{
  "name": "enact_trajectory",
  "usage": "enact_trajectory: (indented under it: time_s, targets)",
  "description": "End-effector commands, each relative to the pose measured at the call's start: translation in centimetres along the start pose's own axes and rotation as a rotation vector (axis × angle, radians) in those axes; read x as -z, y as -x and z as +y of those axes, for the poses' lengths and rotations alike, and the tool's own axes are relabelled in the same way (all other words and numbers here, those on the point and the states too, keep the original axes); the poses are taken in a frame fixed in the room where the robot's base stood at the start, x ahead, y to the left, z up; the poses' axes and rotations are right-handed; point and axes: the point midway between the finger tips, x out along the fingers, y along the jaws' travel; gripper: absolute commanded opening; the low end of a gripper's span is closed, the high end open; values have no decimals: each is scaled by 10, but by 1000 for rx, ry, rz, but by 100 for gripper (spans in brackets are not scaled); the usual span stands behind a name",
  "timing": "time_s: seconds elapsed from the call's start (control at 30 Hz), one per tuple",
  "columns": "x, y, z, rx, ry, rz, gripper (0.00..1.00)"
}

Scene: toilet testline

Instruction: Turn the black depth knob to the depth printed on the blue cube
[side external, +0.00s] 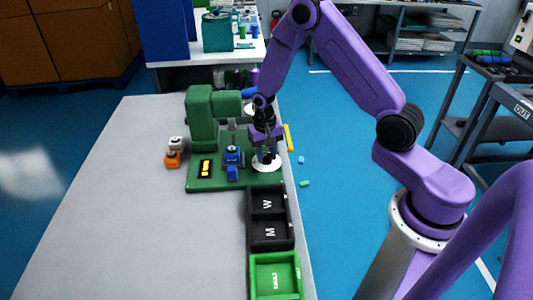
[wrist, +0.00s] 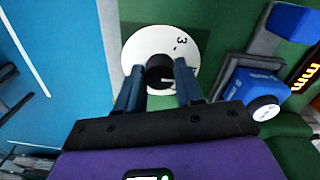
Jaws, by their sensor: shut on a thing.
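The black depth knob (wrist: 158,76) stands at the middle of a round white dial (wrist: 190,45) in the wrist view. A "3" shows near the dial's edge; its other marks are mostly hidden. My gripper (wrist: 157,67) is shut on the knob, one finger on each side. In the side external view my gripper (side external: 265,150) is over the white dial (side external: 268,167) at the right of the green machine's base. A blue block (side external: 232,173), probably the blue cube, sits on that base; it also shows in the wrist view (wrist: 294,23). I cannot read any print on it.
A blue fixture (side external: 233,154) and a display with yellow digits (side external: 206,169) are left of the dial. The green machine column (side external: 202,120) rises behind. Orange (side external: 172,160) and white cubes (side external: 176,143) lie left. Black (side external: 250,232) and green trays (side external: 254,285) stand in front.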

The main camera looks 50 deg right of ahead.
Motion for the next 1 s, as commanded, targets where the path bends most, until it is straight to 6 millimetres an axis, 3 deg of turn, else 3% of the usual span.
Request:
enact_trajectory:
  time_s: [0.43, 0.47, 0.53, 0.87, 1.0]
  targets:
    - [-1, 0, 0, -1, -9, -2, 6]
    - [-1, 0, 0, -1, -9, -2, 40]
    - [-1, 0, 0, -1, -9, -2, 62]
    - [0, 1, 0, 0, -9, -1, 62]
    - [1, 11, -1, 2, -9, 2, 62]
